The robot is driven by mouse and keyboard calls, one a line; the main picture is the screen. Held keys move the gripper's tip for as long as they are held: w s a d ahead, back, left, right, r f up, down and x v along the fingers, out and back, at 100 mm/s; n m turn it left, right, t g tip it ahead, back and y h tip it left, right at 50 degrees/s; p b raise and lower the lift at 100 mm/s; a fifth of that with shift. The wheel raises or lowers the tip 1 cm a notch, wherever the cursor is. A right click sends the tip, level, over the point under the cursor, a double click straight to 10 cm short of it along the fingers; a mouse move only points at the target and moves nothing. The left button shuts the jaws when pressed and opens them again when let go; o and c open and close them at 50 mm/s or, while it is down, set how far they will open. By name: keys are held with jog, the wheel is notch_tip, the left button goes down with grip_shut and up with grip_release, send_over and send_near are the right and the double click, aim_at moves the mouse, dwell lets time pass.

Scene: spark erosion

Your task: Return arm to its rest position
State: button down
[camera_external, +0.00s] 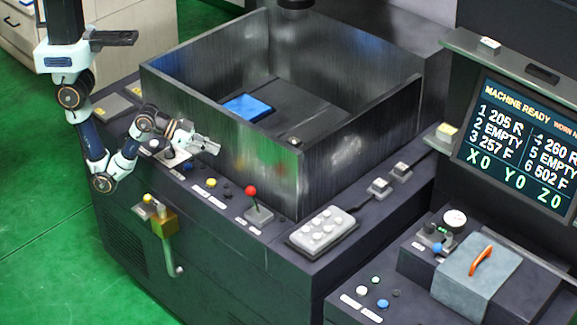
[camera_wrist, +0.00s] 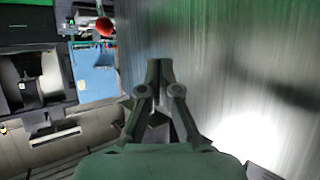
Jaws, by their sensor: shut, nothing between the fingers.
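My gripper (camera_external: 212,147) is at the end of my arm, at the left of the external view. It is above the machine's front ledge, close to the outer wall of the metal tank (camera_external: 235,150). In the wrist view my gripper (camera_wrist: 159,64) has its fingertips together with nothing between them. The tank wall (camera_wrist: 240,60) fills the right of that view. My arm hangs from its mount at the upper left and bends up from a low elbow toward the ledge.
A red-knobbed lever (camera_external: 251,191) and several buttons are on the ledge. A blue block (camera_external: 247,108) lies inside the tank. A keypad (camera_external: 322,229) sits at the front corner. A brass valve handle (camera_external: 163,222) sticks out from the front. Green floor (camera_external: 40,220) is clear at left.

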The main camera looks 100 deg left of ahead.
notch_tip(320, 180, up, 32)
jog(key=p, duration=3)
jog(key=shift+r, duration=0.25)
jog(key=shift+d+f, duration=0.1)
